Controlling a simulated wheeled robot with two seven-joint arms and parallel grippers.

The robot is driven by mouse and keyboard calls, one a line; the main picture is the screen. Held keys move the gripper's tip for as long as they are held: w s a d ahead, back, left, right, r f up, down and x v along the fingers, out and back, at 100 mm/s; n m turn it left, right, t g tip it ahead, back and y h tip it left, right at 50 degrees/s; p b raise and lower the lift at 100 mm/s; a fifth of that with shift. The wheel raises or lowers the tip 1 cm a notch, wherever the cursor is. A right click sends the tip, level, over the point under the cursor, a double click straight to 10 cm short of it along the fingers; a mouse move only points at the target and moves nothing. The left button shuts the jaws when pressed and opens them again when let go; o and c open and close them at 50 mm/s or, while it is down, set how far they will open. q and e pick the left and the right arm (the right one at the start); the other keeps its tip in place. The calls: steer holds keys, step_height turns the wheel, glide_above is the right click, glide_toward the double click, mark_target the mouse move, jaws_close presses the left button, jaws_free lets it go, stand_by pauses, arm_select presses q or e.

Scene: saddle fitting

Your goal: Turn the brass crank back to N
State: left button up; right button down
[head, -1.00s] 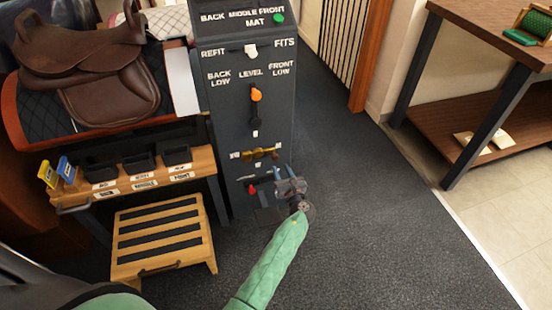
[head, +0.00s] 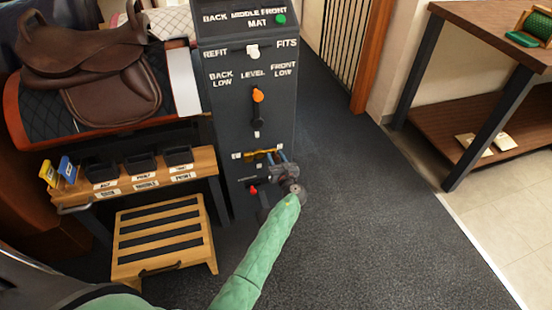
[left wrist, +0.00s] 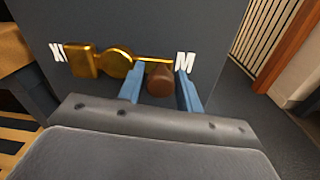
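The brass crank (head: 256,156) is on the dark front panel of the post, below the LEVEL lever. In the left wrist view its round hub (left wrist: 115,63) has a brass block on the left, and a thin arm runs right to a brown knob (left wrist: 160,80). A white M (left wrist: 185,62) stands just right of the knob. A white mark at the far left (left wrist: 56,52) is partly covered and hard to read. My left gripper (head: 278,157) is open, its blue fingers (left wrist: 162,80) on either side of the knob; contact is unclear. My right gripper is out of view.
A red-tipped lever (head: 252,190) sits below the crank, close to my left gripper. The orange-tipped LEVEL lever (head: 257,97) is above. A wooden step stool (head: 164,238) and a shelf with bins (head: 207,160) stand left. The floor to the right is clear.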

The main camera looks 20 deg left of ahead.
arm_select(q)
jaws_close()
steer(key=shift+r, duration=0.1)
